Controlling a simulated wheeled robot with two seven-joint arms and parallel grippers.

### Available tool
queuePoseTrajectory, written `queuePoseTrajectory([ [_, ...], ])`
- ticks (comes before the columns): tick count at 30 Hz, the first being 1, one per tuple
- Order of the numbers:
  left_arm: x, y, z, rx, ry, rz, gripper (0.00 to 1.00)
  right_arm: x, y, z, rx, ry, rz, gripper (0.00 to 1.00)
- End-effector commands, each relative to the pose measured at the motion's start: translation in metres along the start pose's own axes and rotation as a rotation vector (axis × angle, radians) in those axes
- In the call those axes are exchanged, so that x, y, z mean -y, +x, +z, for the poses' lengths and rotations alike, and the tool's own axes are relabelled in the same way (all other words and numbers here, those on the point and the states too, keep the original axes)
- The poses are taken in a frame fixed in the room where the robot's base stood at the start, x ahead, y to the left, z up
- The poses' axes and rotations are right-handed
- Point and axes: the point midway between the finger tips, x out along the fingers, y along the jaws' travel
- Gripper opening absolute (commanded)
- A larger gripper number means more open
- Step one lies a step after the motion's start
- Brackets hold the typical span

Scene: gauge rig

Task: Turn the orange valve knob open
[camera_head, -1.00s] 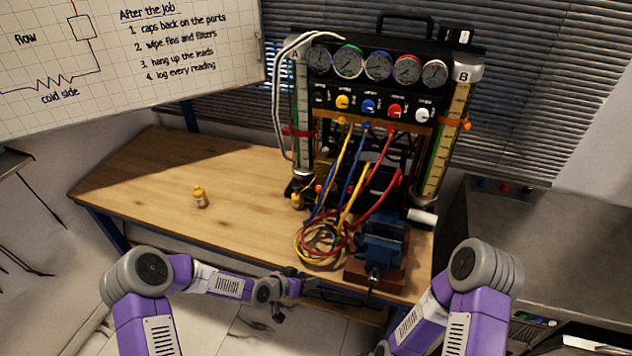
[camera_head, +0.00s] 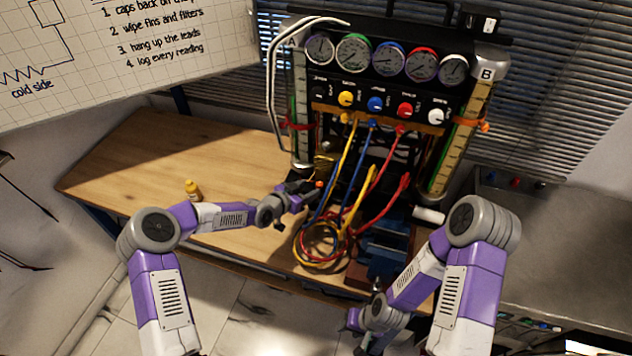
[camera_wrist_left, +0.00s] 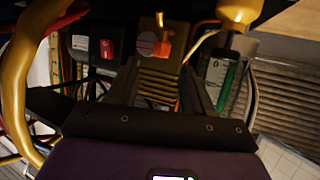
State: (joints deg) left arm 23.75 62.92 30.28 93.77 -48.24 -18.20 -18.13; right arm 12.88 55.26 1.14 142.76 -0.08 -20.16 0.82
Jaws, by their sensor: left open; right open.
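The orange valve knob (camera_head: 319,184) shows as a small orange spot low at the left of the gauge rig. In the left wrist view an orange handle (camera_wrist_left: 164,46) stands beyond a brass ribbed body (camera_wrist_left: 158,86). My left gripper (camera_head: 308,190) reaches over the table right beside the knob. In the wrist view its fingers (camera_wrist_left: 161,80) are apart, on either side of the ribbed body, with the orange handle ahead of them. I see no grip on it. My right gripper (camera_head: 362,322) hangs low in front of the table, away from the rig, open.
The gauge rig (camera_head: 385,88) stands at the back with several dials and coloured knobs. Yellow, blue and red hoses (camera_head: 322,242) coil close to my left gripper's right. A blue vise (camera_head: 388,240) sits at the front right. A small yellow bottle (camera_head: 193,190) stands left.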

Motion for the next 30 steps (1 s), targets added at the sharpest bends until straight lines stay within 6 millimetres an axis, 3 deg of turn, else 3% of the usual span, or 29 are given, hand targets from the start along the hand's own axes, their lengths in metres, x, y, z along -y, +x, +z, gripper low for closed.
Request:
queuePoseTrajectory([
  [9,0.0,0.041,0.001,0.0,-0.002,0.001,0.51,-0.001,0.001,-0.001,-0.001,0.0,0.0,0.43],
  [22,0.0,0.049,0.0,0.001,-0.002,0.001,0.51,-0.001,0.002,-0.001,-0.001,0.0,0.0,0.43],
  [30,0.0,0.049,0.0,0.001,-0.002,0.001,0.1,-0.001,0.002,-0.001,-0.001,0.0,0.0,0.43],
])
